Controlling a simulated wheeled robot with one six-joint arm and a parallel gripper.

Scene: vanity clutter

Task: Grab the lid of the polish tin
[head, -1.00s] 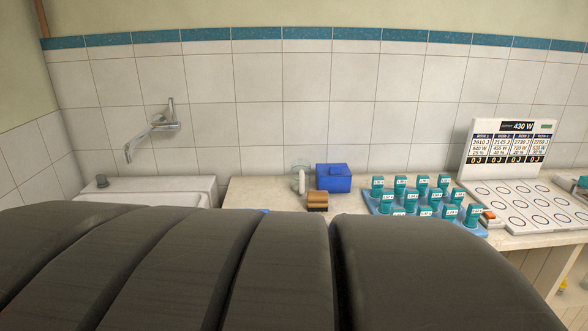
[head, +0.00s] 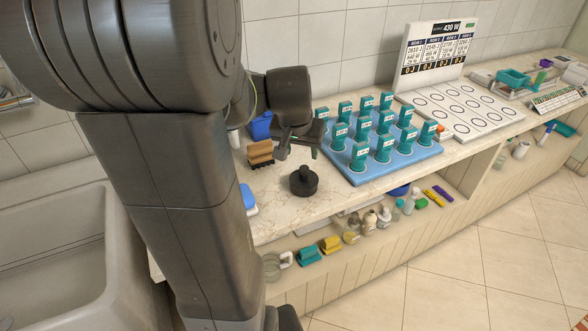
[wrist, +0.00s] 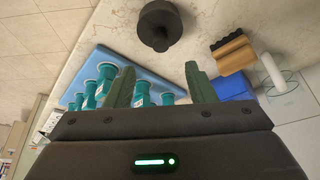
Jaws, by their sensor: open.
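The polish tin (head: 304,184) is a dark, low round tin on the countertop, in front of my gripper in the head view. Its lid (head: 304,172) is dark with a raised knob on top; I cannot make out a seam between lid and tin. In the wrist view the tin (wrist: 157,14) is at the top centre, beyond the fingertips. My gripper (head: 299,150) is above the counter behind the tin, apart from it. In the wrist view its two green fingers (wrist: 160,72) are spread with nothing held between them.
A blue tray (head: 370,172) of several teal labelled bottles stands close to the right of my gripper. A wooden brush (head: 260,153) and a blue box (head: 260,126) are to its left. A shelf below the counter holds several small items. Bare counter surrounds the tin.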

